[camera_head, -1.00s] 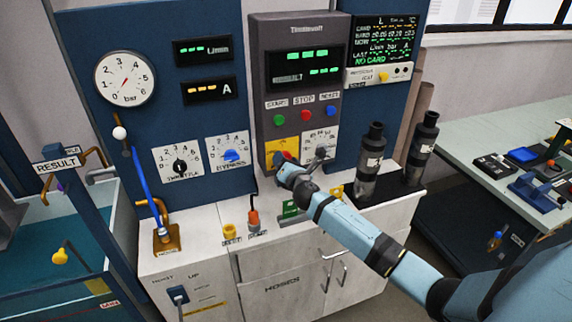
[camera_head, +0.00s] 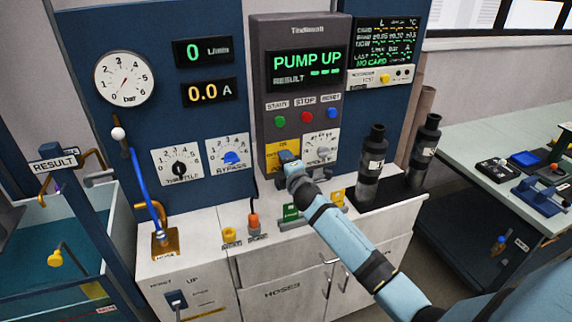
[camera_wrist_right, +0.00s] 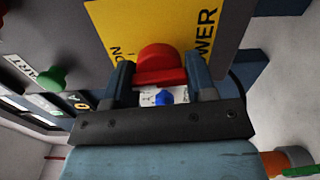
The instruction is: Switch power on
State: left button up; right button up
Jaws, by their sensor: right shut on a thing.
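The power switch is a red knob with a raised bar (camera_wrist_right: 160,62) on a yellow plate marked ON and POWER (camera_wrist_right: 205,25). In the head view the yellow plate (camera_head: 279,147) is at the lower left of the grey control panel. My right gripper (camera_head: 288,163) is at this plate and hides the knob there. In the right wrist view its two fingers (camera_wrist_right: 159,78) stand one on each side of the red knob, shut on it. The panel display (camera_head: 307,62) reads PUMP UP in green. My left gripper is not in view.
Green, red and blue buttons (camera_head: 306,117) sit above the switch. A white dial (camera_head: 320,148) is just right of the gripper. Two dark cylinders (camera_head: 371,165) stand on the counter to the right. The flow readout (camera_head: 203,51) shows 0 and the current readout (camera_head: 208,92) shows 0.0.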

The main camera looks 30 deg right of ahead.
jog(key=shift+m, duration=0.6)
jog(key=o, duration=0.9)
jog(key=shift+o, duration=0.2)
jog(key=b+v, duration=0.1)
jog(key=v, duration=1.2)
jog(key=shift+s, duration=0.4)
jog(key=s+a+f+m+g+y+p, duration=0.3)
jog(key=s+a+f+m, duration=0.3)
jog(key=s+a, duration=0.4)
jog(key=s+a+f+m+g+y+p, duration=0.3)
jog(key=s+a+f+m, duration=0.3)
jog(key=s, duration=0.9)
jog(key=a+f+y+p, duration=0.1)
jog(key=a+f, duration=0.2)
jog(key=a, duration=0.1)
jog(key=shift+y+p, duration=0.3)
jog(key=shift+p, duration=0.1)
